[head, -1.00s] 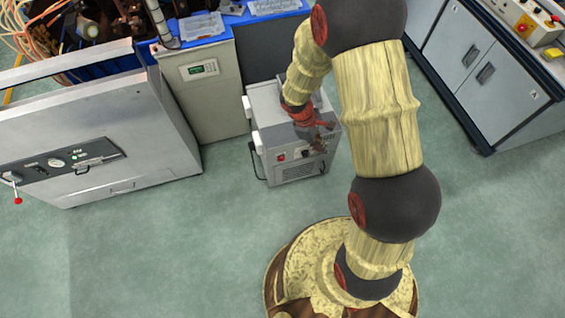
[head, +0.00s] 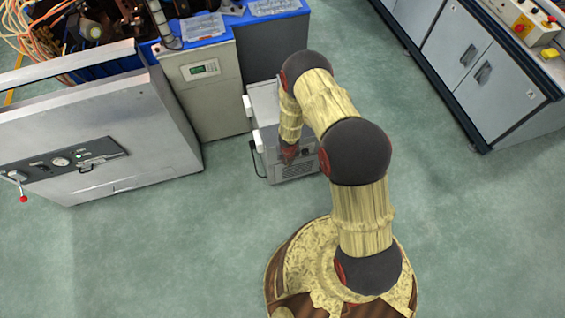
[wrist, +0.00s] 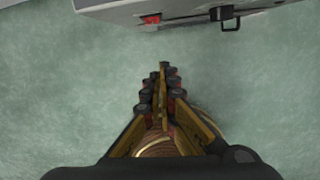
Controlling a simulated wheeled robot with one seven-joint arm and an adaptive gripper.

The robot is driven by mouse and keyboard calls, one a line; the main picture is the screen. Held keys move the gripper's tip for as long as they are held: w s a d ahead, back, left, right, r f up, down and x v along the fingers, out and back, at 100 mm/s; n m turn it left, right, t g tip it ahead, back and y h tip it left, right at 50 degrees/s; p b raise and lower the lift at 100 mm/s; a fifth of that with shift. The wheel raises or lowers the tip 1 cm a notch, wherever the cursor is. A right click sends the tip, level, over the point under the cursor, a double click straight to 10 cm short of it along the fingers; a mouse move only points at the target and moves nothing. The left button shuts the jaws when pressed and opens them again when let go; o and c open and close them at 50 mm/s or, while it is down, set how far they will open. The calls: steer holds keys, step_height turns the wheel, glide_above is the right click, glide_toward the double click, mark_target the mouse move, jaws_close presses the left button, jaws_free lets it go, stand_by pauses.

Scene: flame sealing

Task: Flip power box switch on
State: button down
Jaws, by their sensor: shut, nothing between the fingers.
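The power box (head: 263,103) is a grey cabinet on the floor in the middle of the head view, with a vented front. My arm covers much of it. In the wrist view, the edge of the box (wrist: 115,11) runs along the top, with a small red switch (wrist: 151,19) on its face and a black handle to the right. I cannot tell the switch's position. My gripper (wrist: 164,68) is shut and empty, pointing toward the box, with bare floor showing between its tips and the box. In the head view my gripper (head: 288,156) overlaps the box front.
A grey machine (head: 100,140) with a gauge panel and a red-tipped lever stands at left. A grey bench with doors (head: 475,65) is at the upper right. The floor around is clear.

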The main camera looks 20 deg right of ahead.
steer(key=shift+a+n, duration=0.3)
steer(key=shift+n, duration=0.3)
steer(key=shift+f, duration=0.1)
steer(key=w+f+b, duration=0.3)
steer(key=w+f, duration=0.2)
steer(key=f, duration=0.5)
stand_by(0.3)
steer(key=shift+f, duration=0.1)
stand_by(0.3)
